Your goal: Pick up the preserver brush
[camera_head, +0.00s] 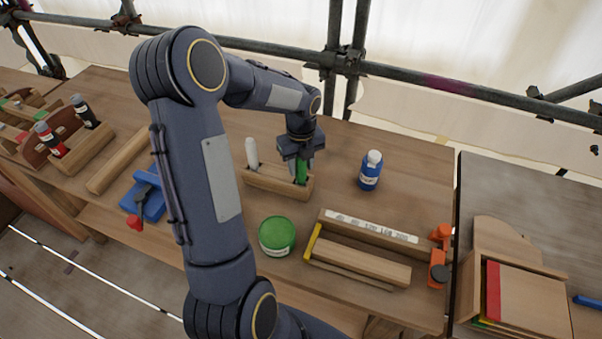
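A wooden rack (262,181) on the bench holds a white upright piece (252,152) at its left and a green upright piece (302,172) at its right. The green piece may be the preserver brush; its label and bristles do not show. My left gripper (298,160) points down at the right end of the rack, right at the top of the green piece. Its fingers are small and partly hidden, so I cannot tell whether they are open or shut on it. My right gripper is not in view.
A green-lidded tin (277,236) stands in front of the rack. A blue bottle (370,170) stands to its right. A wooden piece with a lettered white strip (372,228) lies at the front right. A blue clamp (146,198) is at left. Scaffold rails (400,77) run behind the bench.

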